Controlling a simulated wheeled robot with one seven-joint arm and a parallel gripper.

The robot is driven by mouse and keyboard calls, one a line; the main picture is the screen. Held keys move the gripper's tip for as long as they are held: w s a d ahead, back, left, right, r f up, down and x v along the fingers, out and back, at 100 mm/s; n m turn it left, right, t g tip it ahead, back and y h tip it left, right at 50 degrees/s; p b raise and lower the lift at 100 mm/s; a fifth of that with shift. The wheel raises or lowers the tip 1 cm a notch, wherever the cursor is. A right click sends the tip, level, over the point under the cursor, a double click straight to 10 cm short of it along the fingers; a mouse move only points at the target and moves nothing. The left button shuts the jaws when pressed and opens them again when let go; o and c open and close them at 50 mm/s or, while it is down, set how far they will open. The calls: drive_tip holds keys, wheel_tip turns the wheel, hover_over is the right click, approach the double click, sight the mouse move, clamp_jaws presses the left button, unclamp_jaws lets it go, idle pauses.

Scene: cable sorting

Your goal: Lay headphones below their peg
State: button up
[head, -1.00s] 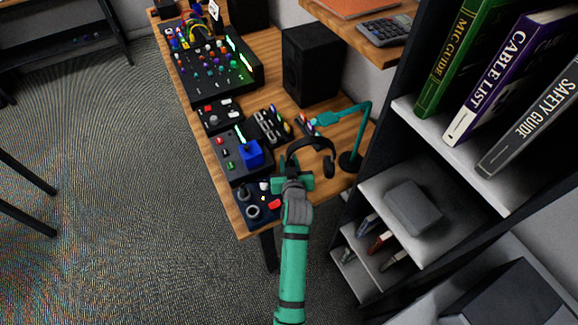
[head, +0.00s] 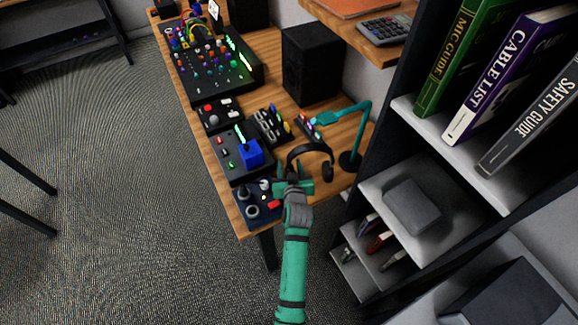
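Black headphones (head: 313,148) show in the head view at the near end of the wooden desk, their band forming an arch. Their right ear cup is in view beside the base of the teal lamp. Their left end runs down to my gripper (head: 293,181) and is partly hidden by it. My teal gripper is over the near end of the desk, touching or very close to the headphones. I cannot make out a peg.
A teal desk lamp (head: 349,160) stands right of the headphones. A dark panel with knobs (head: 246,196) and a blue block (head: 250,152) lie to the left. A black speaker (head: 308,65) stands behind. A shelf unit (head: 372,180) borders the right. Little desk is free.

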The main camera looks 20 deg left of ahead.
drive_tip(key=shift+s+d+r, duration=0.1)
drive_tip(key=shift+s+r, duration=0.05)
drive_tip(key=shift+r, duration=0.05)
drive_tip(key=v, duration=1.1)
drive_tip(key=shift+s+d+r, duration=0.1)
drive_tip(key=shift+s, duration=0.05)
drive_tip(key=s+d+f+m+t+h, duration=0.1)
drive_tip(key=s+d+f+h, duration=0.1)
drive_tip(key=s+d, duration=0.55)
drive_tip(key=s+d+f+m+h, duration=0.1)
drive_tip(key=s+d, duration=0.3)
drive_tip(key=s, duration=0.6)
drive_tip(key=s+d+r+m+t+h, duration=0.1)
drive_tip(key=s+r, duration=0.2)
drive_tip(key=s, duration=0.5)
drive_tip(key=s+r+m+h, duration=0.1)
drive_tip(key=s+r, duration=0.3)
drive_tip(key=s, duration=0.5)
drive_tip(key=shift+s+d+r+m+t, duration=0.3)
drive_tip(key=shift+d+r+t, duration=0.05)
drive_tip(key=shift+d+t, duration=0.05)
